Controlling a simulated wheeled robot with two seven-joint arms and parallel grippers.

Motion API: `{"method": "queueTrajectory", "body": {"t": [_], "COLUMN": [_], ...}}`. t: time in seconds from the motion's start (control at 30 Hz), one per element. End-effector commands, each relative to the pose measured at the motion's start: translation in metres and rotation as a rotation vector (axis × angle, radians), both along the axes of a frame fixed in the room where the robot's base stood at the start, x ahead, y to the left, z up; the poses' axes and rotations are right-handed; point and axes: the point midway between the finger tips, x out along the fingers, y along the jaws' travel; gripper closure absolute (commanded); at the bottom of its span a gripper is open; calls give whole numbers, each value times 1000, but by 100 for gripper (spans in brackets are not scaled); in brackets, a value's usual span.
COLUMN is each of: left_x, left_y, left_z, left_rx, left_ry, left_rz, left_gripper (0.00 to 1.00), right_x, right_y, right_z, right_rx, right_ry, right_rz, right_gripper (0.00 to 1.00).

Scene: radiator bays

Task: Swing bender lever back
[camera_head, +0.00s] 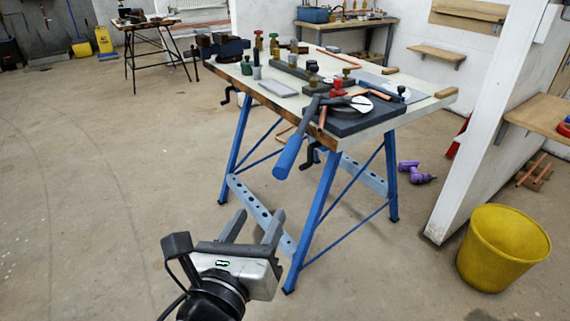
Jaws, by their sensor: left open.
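The bender lever (294,146) has a blue grip and a dark shank. It hangs out over the near edge of the workbench and slants down to the left. Its upper end meets the bender (350,110), which has a pale round former and a dark base on the bench's near corner. A copper pipe (322,117) shows beside the lever's shank. My left gripper (252,222) is open and empty, below and to the left of the lever, clear of the bench and apart from the grip. My right gripper is not in view.
The workbench (425,85) has blue legs and carries a vise (222,46), brass fittings and a grey pad (278,88). A yellow bucket (503,246) stands at right beside a white partition (490,120). A purple tool (416,172) lies on the floor. The floor at left is clear.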

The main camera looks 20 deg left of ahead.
Motion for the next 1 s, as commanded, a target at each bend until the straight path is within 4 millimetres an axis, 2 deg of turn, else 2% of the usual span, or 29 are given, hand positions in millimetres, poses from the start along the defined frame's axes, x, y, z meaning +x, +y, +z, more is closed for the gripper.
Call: {"method": "queueTrajectory", "body": {"t": [0.13, 0.23, 0.7, 0.83, 1.0], "left_x": [7, 21, 120, 141, 156], "left_y": [1, 2, 4, 5, 5], "left_z": [7, 8, 6, 6, 5], "left_rx": [73, 72, 67, 65, 66], "left_ry": [-21, -22, -18, -17, -16], "left_rz": [9, 10, 9, 8, 8], "left_gripper": [51, 51, 51, 51, 51], "right_x": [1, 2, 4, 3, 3], "right_y": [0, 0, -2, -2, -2], "right_z": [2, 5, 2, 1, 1], "right_rx": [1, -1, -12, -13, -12], "right_ry": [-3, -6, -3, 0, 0], "right_rz": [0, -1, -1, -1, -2], "right_gripper": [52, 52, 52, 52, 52]}}
